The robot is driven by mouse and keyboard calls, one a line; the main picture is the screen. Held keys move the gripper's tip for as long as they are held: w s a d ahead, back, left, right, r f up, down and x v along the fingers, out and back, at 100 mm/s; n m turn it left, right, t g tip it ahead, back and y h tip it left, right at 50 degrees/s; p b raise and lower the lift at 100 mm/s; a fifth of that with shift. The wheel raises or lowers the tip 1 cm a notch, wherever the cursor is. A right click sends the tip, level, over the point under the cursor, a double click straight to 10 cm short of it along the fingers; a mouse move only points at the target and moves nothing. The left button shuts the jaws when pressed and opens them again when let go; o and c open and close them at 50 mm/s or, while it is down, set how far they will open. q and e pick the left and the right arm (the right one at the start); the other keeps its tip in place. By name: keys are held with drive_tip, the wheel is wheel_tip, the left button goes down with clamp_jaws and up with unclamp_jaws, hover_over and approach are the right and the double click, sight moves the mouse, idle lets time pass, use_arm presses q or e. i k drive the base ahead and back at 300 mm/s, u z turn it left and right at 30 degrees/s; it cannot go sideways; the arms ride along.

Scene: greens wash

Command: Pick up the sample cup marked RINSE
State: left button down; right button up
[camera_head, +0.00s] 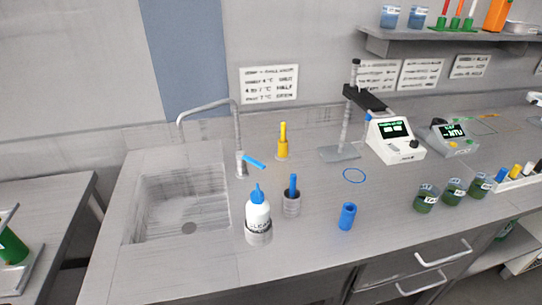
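Three clear cups with green contents and white labels stand in a row at the right of the counter: a left cup (425,200), a middle cup (453,191) and a right cup (479,186). Two blue-tinted labelled cups, a left one (389,17) and a right one (417,18), stand on the wall shelf. The labels are too small to read, so I cannot tell which cup is marked RINSE. Neither of my grippers is in view.
A sink (180,210) with a tall faucet (238,135) is at the left. A white meter (395,140) and a stand (340,153) are behind. The shelf (450,42) overhangs the back right.

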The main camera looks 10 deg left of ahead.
sight(481, 184)
drive_tip(key=z, duration=2.4)
drive_tip(key=i, duration=1.8)
drive_tip(key=u, duration=1.6)
